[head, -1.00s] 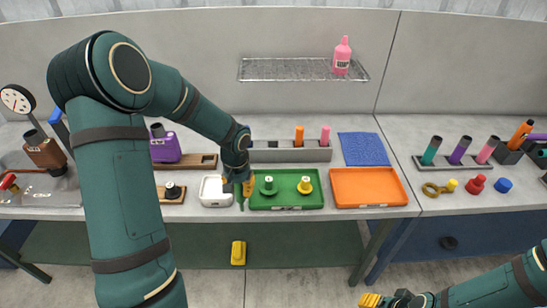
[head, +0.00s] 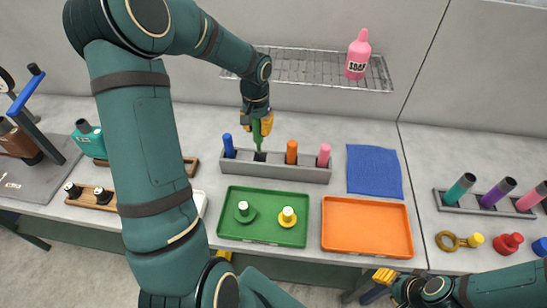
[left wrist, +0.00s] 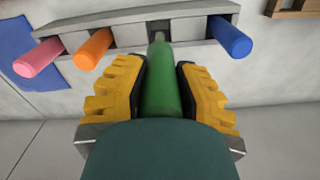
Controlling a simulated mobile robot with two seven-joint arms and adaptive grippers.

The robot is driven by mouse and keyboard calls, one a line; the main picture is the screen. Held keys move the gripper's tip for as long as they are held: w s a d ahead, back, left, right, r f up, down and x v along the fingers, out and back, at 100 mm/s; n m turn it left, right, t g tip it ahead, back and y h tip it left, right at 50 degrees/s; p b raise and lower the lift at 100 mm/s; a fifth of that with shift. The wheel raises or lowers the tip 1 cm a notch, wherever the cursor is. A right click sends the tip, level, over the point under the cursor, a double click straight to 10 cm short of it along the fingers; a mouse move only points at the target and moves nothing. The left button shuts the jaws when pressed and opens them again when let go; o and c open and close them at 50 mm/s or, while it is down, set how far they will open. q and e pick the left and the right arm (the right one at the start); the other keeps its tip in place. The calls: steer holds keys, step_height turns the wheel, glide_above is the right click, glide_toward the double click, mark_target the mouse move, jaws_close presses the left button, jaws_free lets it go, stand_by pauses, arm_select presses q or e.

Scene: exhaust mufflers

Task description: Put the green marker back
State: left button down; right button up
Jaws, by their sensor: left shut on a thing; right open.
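My left gripper (head: 257,122) is shut on the green marker (head: 257,136), which points downward above the grey marker holder (head: 215,167). The marker's tip is over or at the empty slot between the blue marker (head: 228,145) and the orange marker (head: 291,152); I cannot tell if it has entered. A pink marker (head: 323,155) stands at the holder's right end. In the left wrist view the green marker (left wrist: 160,80) lies between the yellow fingers, its narrow tip towards the slot in the holder (left wrist: 130,30). My right gripper (head: 385,277) is open and empty at the bottom right.
A green tray (head: 262,233) with two spools and an empty orange tray (head: 367,228) lie in front of the holder. A blue cloth (head: 374,170) lies right of it. A wire shelf (head: 300,68) with a pink soap bottle (head: 358,55) is above.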

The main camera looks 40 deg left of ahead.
arm_select(q)
steer(key=shift+w+f, duration=0.1)
steer(key=shift+w, duration=0.1)
glide_above(260, 152)
steer(key=f, duration=0.5)
steer(key=shift+w+a, duration=0.25)
steer(key=shift+a, duration=0.1)
step_height(260, 152, down, 4)
steer(key=shift+f, duration=0.2)
steer(key=shift+w+f, duration=0.15)
steer(key=shift+b, duration=0.3)
steer(key=shift+f, duration=0.15)
steer(key=c, duration=0.8)
jaws_free()
